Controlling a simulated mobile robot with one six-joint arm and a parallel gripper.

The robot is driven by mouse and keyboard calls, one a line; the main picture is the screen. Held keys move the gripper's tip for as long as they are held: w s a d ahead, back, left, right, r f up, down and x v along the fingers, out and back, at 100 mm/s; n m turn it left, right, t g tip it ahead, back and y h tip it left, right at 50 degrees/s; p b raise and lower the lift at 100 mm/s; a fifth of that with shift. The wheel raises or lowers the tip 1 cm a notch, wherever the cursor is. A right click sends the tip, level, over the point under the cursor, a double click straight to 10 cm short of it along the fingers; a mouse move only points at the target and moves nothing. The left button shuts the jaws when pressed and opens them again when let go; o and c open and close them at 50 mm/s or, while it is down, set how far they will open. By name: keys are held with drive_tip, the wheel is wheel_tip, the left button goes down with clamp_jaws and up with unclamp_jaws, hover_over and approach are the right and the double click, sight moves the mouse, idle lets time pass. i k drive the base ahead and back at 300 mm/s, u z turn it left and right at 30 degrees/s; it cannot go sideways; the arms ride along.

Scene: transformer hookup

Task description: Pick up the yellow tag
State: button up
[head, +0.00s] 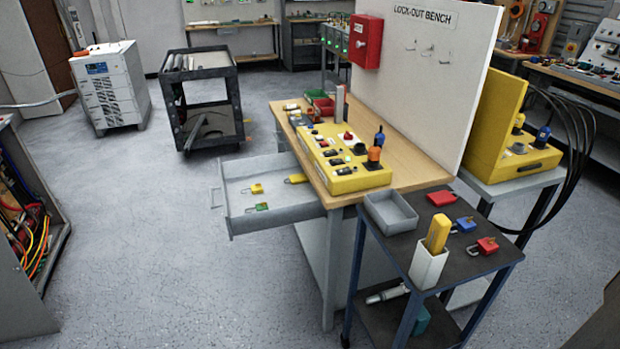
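A yellow upright slab (438,232), which looks like the yellow tag, stands in a white open-topped holder (428,266). Its lower part is hidden inside the holder. The holder stands near the front left edge of a dark-topped cart (480,252) with blue legs. Smaller yellow items, which look like padlocks, lie in the open grey drawer (240,221): one toward the left (257,189) and one near the bench (296,179). My gripper is not in view.
A grey tray (390,226), a red padlock (441,198), a blue padlock (464,225) and another red padlock (485,246) share the cart top. The lock-out bench (412,172) with a yellow control box (345,180) stands behind.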

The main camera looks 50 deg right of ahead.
sight(302, 177)
drive_tip(key=u, duration=0.05)
drive_tip(key=i, duration=1)
drive_tip(key=z, duration=0.1)
